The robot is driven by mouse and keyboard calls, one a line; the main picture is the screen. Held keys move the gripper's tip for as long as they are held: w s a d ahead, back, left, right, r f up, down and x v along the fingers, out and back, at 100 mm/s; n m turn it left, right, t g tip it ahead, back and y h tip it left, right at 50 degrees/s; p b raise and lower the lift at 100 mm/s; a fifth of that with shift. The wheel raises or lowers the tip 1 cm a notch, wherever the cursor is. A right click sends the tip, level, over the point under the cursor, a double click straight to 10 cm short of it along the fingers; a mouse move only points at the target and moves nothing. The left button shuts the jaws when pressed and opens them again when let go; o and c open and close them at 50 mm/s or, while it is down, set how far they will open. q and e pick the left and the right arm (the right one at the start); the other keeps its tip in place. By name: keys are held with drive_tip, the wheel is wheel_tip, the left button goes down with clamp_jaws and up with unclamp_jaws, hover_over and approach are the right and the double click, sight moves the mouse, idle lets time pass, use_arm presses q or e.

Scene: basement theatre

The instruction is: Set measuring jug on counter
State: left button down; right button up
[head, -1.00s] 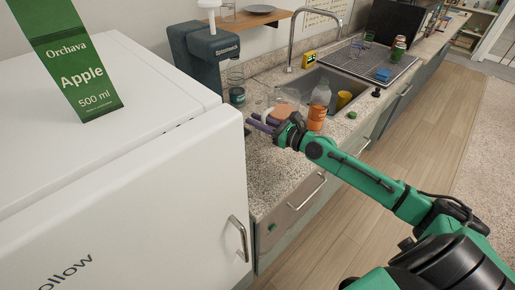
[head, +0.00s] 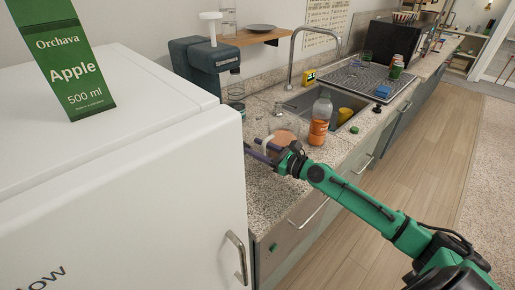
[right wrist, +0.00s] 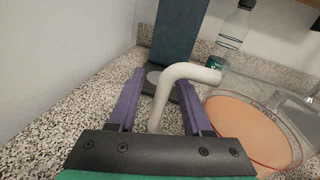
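The measuring jug (head: 285,143) is clear, with orange contents and a pale bent handle (head: 267,145). It shows near the counter's front, left of the sink. In the right wrist view the jug (right wrist: 248,130) is at right, its orange surface inside a clear rim. The handle (right wrist: 165,95) passes between the two purple fingers. My right gripper (head: 262,149) has its fingers apart on either side of the handle, and gaps show beside it. I cannot tell whether the jug's base touches the counter (head: 265,195). My left gripper is not in view.
A white fridge (head: 120,200) bearing a green Apple carton (head: 68,65) fills the left. A dark coffee machine (head: 198,62) stands behind the jug. A bottle (head: 319,122) stands by the sink (head: 352,102). The counter before the jug looks clear.

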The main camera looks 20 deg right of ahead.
drive_tip(key=shift+r, duration=0.1)
drive_tip(key=shift+d, duration=0.1)
drive_tip(key=b+v, duration=0.4)
drive_tip(key=v, duration=0.7)
drive_tip(key=shift+s, duration=0.15)
drive_tip(key=shift+s+d, duration=0.1)
drive_tip(key=shift+s, duration=0.2)
